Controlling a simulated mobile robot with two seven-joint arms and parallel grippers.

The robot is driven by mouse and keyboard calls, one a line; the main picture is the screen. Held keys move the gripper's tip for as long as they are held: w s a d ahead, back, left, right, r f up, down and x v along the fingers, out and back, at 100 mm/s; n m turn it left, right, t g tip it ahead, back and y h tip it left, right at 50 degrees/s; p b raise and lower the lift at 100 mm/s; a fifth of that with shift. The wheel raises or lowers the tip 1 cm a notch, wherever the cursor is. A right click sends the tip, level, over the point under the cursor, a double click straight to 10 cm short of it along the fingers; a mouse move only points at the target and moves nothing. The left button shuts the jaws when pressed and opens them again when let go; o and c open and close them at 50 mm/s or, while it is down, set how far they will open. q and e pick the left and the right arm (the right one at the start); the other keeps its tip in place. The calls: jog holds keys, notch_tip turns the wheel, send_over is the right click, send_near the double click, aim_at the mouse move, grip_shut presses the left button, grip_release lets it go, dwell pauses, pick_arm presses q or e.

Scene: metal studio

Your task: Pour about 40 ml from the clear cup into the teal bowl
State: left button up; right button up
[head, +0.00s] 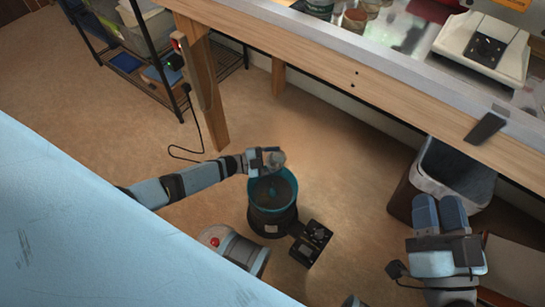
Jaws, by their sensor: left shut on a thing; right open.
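My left gripper (268,160) comes in from the left and is shut on a small clear cup (278,158). The cup is mostly hidden by the fingers, and its tilt and contents are too small to make out. The teal bowl (254,195) is just below the cup in the picture, with its dark inside showing. The gripper and cup appear over its far rim. My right gripper (439,212) is at the lower right, with its two blue fingers apart and nothing between them. It is well away from the bowl.
The bowl is at the top of a dark round stand (272,222), with a black boxy device (311,243) beside it. A wooden workbench (330,75) runs across the back. A lined bin (407,197) stands near my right gripper.

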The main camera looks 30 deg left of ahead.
pick_arm(q)
jog(key=shift+f+m+h+b, duration=0.35)
jog(key=shift+m+b, duration=0.15)
jog(key=shift+b, duration=0.45)
jog(key=shift+f+m+b, duration=0.2)
jog(key=shift+m+b, duration=0.2)
jog(key=shift+b, duration=0.25)
jog(key=shift+h, duration=0.25)
pick_arm(e)
notch_tip(320, 180, down, 6)
jog(key=shift+w+a+r+n+g, duration=0.1)
jog(key=shift+n+g, duration=0.05)
jog(key=shift+g, duration=0.45)
jog(key=shift+w+r+n+g, duration=0.1)
jog(key=shift+n+g, duration=0.05)
jog(key=shift+g, duration=0.45)
pick_arm(q)
jog(key=shift+w+a+f, duration=0.1)
pick_arm(e)
jog(key=shift+f, duration=0.2)
